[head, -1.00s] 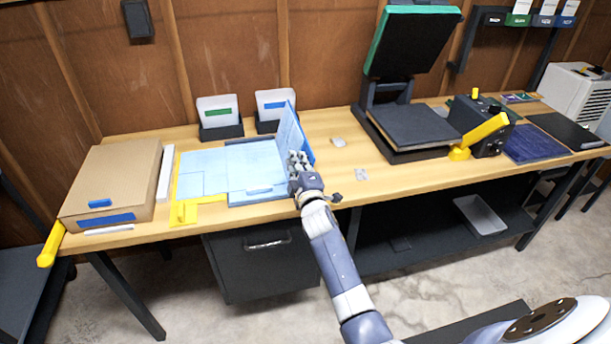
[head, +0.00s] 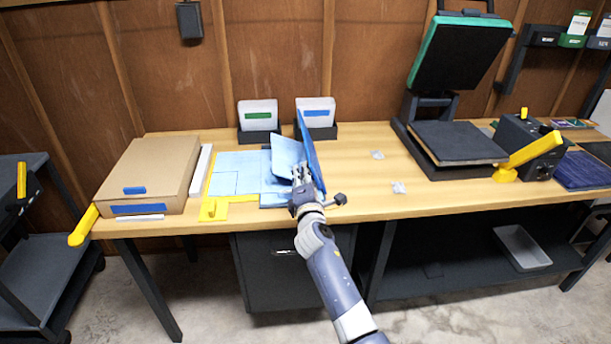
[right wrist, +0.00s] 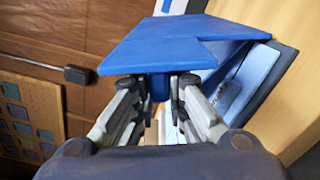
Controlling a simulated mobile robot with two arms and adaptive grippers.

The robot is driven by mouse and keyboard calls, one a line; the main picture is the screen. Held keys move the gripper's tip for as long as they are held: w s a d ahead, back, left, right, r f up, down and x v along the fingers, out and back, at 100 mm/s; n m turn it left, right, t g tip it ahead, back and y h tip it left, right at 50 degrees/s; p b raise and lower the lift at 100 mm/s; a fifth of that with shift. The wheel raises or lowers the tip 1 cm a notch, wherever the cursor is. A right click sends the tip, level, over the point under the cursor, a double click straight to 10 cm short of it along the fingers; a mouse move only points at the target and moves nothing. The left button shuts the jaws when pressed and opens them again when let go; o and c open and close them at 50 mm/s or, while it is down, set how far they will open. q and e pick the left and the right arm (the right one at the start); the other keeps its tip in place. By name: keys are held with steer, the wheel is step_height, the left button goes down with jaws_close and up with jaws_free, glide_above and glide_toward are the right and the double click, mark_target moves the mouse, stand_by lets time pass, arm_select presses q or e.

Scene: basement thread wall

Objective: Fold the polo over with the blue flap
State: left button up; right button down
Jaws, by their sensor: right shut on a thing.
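The light blue polo (head: 238,172) lies on the table, its left part flat. Its right part (head: 286,152) is raised at a slant on the left side of the blue flap (head: 311,150). The flap stands steeply up from the table. My right gripper (head: 303,177) is at the flap's near end. In the right wrist view its fingers (right wrist: 160,88) are shut on the flap's edge, and the blue flap (right wrist: 165,55) spreads out beyond them. The arm and gripper hide the near right corner of the polo. My left gripper is not in view.
A yellow corner piece (head: 213,209) lies at the polo's near left. A cardboard box (head: 153,168) stands further left. Two bins (head: 258,116) stand behind the polo.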

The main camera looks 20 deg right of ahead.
steer(key=shift+r, duration=0.2)
steer(key=c, duration=1.6)
jaws_free()
steer(key=shift+w+a+f, duration=0.1)
steer(key=shift+f, duration=0.05)
steer(key=v, duration=1.2)
steer(key=shift+a, duration=0.1)
